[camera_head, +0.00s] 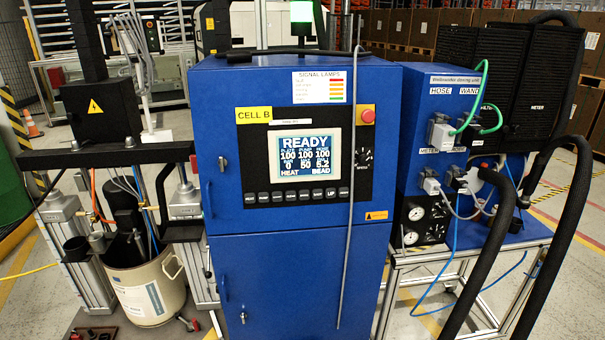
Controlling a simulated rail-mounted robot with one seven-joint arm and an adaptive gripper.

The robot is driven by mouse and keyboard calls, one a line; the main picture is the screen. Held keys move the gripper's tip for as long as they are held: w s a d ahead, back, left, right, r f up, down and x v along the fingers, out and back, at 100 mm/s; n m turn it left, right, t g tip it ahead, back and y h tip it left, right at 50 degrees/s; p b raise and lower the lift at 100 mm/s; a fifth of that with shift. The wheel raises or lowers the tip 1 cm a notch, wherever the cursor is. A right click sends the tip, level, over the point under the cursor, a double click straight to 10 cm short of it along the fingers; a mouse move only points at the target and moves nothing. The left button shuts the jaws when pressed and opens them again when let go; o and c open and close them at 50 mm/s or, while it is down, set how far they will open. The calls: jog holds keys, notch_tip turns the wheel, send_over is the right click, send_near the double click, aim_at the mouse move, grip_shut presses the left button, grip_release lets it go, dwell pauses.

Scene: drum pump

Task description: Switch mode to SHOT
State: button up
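The blue control cabinet (300,270) stands upright in the middle, marked CELL B. Its screen (305,155) is lit and reads READY, with rows of numbers below. The bottom line of the screen reads HEAT at left and BEAD at right. A row of dark push buttons (297,195) runs under the screen; most of their labels are too small to read, though one looks like UP. A black dial (364,157) sits right of the screen, below a red round button (367,116). My gripper is not in view.
A thin grey rod or cable (347,230) hangs down the cabinet front, right of the screen. The drum pump with its pail (150,285) stands at left. A blue hose-and-wand box (455,80) and thick black hoses (560,225) stand at right. A lamp (301,12) glows green on top.

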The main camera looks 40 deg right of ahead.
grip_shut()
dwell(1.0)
